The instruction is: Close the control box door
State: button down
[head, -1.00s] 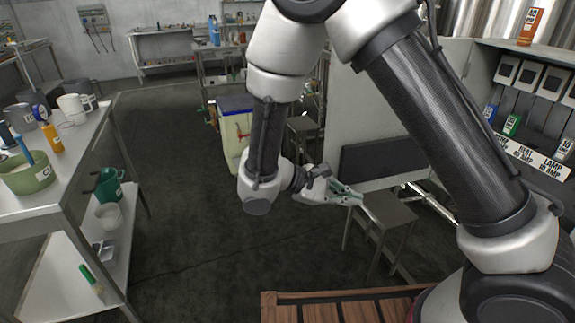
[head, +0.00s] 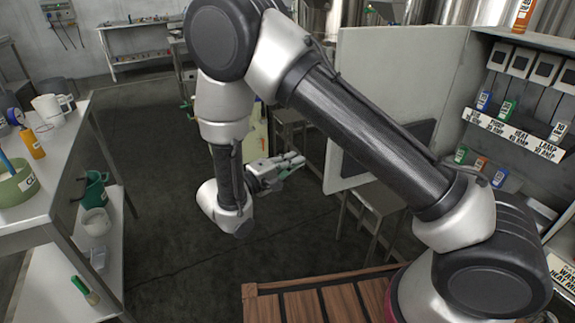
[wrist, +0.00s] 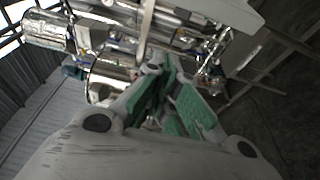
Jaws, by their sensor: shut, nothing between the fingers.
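The control box (head: 487,138) stands at the right in the head view, with switches, fuses and labels inside. Its light grey door (head: 395,70) stands open, swung out to the left of the box. A dark panel on the door's face is partly hidden behind my arm. My gripper (head: 302,160) is shut and empty. It appears in the picture just left of the door's lower outer edge, with a gap in the picture; its depth from the door is unclear. In the wrist view, the green-padded fingers (wrist: 168,88) show, and the door cannot be made out for sure.
A steel bench (head: 58,165) with mugs and a green pot stands at the left. Stools (head: 378,200) stand below the door. A slatted wooden surface (head: 325,300) lies in front. An orange bottle (head: 523,14) is on the box top. The dark floor between bench and door is clear.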

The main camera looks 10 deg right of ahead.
jog(key=d, duration=0.5)
jog(key=shift+s+d, duration=0.4)
jog(key=shift+s, duration=0.1)
